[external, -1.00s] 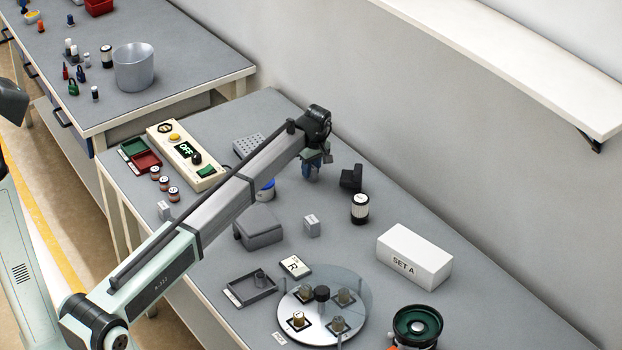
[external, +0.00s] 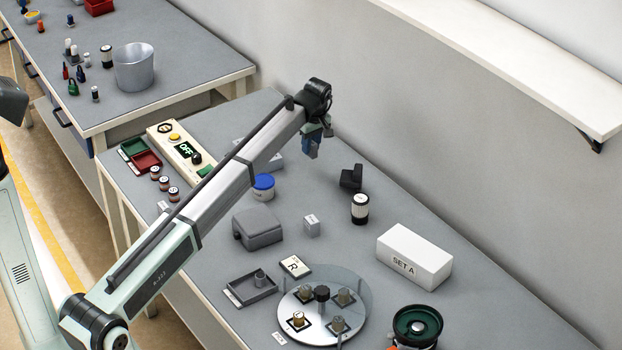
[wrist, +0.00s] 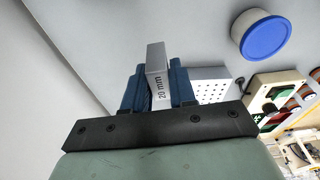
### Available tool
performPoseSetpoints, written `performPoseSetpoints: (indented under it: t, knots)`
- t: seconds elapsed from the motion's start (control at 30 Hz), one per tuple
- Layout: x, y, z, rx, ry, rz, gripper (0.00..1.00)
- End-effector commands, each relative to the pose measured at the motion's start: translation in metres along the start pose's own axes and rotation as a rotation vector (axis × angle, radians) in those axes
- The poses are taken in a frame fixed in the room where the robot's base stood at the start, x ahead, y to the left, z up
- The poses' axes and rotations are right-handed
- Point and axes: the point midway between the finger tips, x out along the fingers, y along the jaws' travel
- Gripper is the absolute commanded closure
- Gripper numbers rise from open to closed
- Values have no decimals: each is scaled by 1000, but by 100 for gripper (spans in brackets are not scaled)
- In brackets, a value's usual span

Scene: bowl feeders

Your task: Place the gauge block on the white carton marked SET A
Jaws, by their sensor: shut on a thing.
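My gripper (external: 309,142) is shut on a grey gauge block, raised above the far part of the bench. In the wrist view the gauge block (wrist: 157,75) is marked "20 mm" and sits between the blue fingers of my gripper (wrist: 157,88). In the external view the gauge block (external: 312,153) shows small below the fingers. The white carton (external: 414,257) marked SET A lies on the bench, to the right of and nearer than my gripper, with a bare top.
A dark bracket-like piece (external: 351,177) and a black-and-white jar (external: 359,208) stand between my gripper and the carton. A blue-lidded tub (external: 263,187) is to the left. A round glass-covered turntable (external: 322,312) and a green bowl (external: 417,326) lie nearer.

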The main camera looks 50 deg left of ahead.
Motion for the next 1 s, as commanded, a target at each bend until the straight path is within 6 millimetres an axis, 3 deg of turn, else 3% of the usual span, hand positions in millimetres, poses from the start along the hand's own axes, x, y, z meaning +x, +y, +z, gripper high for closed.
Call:
performPoseSetpoints:
  t: [0.2, 0.37, 0.47, 0.7, 1.0]
  knots:
    - [-10, 1, 2, 4, 0, 0, 100]
    - [-15, 11, 30, 35, 0, 5, 100]
    - [-23, 22, 62, 72, 0, 11, 100]
    - [-52, 44, 161, 181, 0, 28, 100]
    - [-92, 49, 287, 318, 0, 49, 100]
